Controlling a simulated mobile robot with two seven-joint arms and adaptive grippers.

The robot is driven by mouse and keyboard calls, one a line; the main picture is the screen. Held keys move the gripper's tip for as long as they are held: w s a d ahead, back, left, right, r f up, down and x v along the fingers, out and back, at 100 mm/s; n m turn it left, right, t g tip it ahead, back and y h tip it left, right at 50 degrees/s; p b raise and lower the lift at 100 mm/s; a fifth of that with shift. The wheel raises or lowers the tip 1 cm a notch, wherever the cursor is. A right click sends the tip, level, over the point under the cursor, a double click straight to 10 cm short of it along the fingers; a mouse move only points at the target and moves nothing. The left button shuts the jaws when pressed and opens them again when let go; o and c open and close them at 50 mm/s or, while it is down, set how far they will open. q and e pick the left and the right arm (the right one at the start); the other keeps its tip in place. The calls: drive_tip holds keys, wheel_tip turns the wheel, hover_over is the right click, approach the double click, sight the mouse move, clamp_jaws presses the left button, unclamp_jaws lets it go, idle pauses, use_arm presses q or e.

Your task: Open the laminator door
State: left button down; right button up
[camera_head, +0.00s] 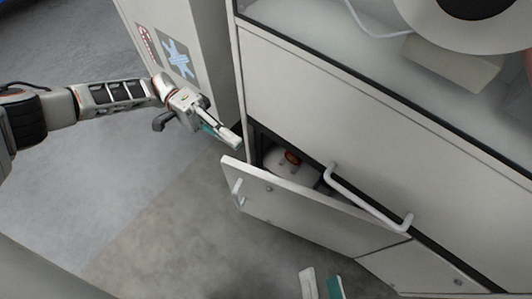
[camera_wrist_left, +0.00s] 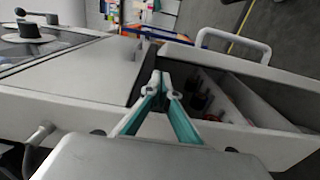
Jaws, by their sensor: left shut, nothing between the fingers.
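The laminator's white lower door (camera_head: 300,212) stands partly open in the head view. Its left edge is swung out from the white cabinet body, and a small handle (camera_head: 237,193) is on its outer face near that edge. A dark gap above the door shows a pale rounded part with red inside.
A long white bar handle (camera_head: 370,200) sticks out above the door. A grey cabinet (camera_head: 195,50) with stickers stands behind my left gripper. The grey floor (camera_head: 150,230) left of the door is clear.

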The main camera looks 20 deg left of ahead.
use_arm(q)
drive_tip(key=x, duration=0.8)
drive_tip(key=shift+d, duration=0.3)
drive_tip(key=shift+s, duration=0.15)
